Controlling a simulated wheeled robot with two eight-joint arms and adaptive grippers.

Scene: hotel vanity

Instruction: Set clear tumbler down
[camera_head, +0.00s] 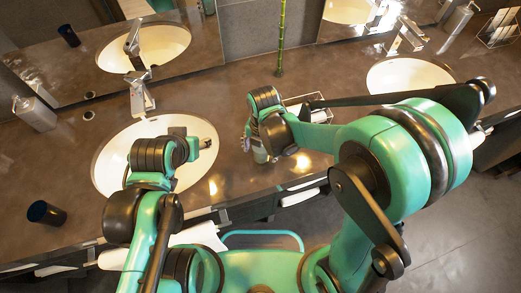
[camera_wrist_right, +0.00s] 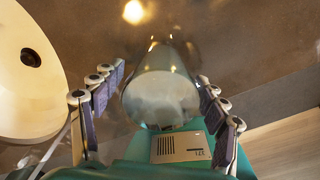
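In the head view my right gripper (camera_head: 256,140) is over the counter, right of the left basin. A small pale part of the tumbler (camera_head: 260,155) shows below it, mostly hidden by the gripper. I cannot tell whether its base touches the counter. My left gripper (camera_head: 208,143) is over the right part of the left basin; its fingers are too small to read.
The brown counter (camera_head: 235,185) has bare room between the left basin (camera_head: 112,165) and the right basin (camera_head: 400,72). A dark blue cup (camera_head: 46,213) is at the left. A wire rack (camera_head: 310,105) and a green stalk (camera_head: 281,40) stand behind my right gripper.

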